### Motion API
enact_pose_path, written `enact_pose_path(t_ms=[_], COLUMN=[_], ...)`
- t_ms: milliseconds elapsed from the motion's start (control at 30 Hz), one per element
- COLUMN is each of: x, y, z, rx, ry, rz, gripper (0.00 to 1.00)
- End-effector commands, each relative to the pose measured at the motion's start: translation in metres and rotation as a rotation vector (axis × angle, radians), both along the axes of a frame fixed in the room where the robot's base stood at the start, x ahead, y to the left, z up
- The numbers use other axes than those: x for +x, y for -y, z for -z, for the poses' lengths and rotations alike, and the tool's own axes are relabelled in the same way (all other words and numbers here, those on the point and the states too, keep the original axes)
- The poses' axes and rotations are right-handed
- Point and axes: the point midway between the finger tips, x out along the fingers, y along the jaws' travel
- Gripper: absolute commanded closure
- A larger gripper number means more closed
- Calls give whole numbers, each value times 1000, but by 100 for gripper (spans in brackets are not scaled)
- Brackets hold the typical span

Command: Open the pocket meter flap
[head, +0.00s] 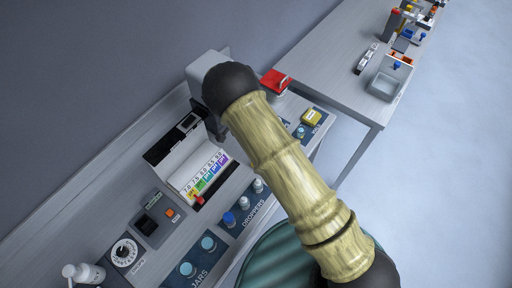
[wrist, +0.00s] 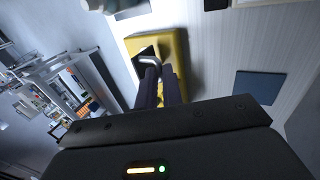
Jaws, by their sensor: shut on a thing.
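In the wrist view a yellow case (wrist: 175,50), which looks like the pocket meter, lies on the pale bench. A dark patch shows on its near left side, with a bent light-grey handle (wrist: 150,60) over it. My gripper (wrist: 158,72) is shut on this handle; the fingers partly hide the case behind them. How far the flap stands open cannot be told. My arm hides the gripper there.
A red box (head: 274,80) stands behind my arm. A colour-scale chart (head: 207,172), droppers (head: 244,203) and jars (head: 197,256) lie to the left. A second table (head: 340,60) carries a grey tray (head: 385,85). Open floor lies at right.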

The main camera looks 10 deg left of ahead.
Motion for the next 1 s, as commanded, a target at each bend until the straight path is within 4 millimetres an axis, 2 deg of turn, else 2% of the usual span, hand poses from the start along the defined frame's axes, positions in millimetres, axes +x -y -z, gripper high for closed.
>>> enact_pose_path(t_ms=[400, 433, 533, 867, 1000], x=[1, 1, 1, 0, 3], y=[-1, -1, 0, -2, -7], z=[0, 0, 0, -1, -8], rx=[-9, -8, -8, -9, -6], ry=[-4, -3, -3, -4, -1], rz=[-1, 0, 1, -2, -3], gripper=[100, 90, 71, 70, 70])
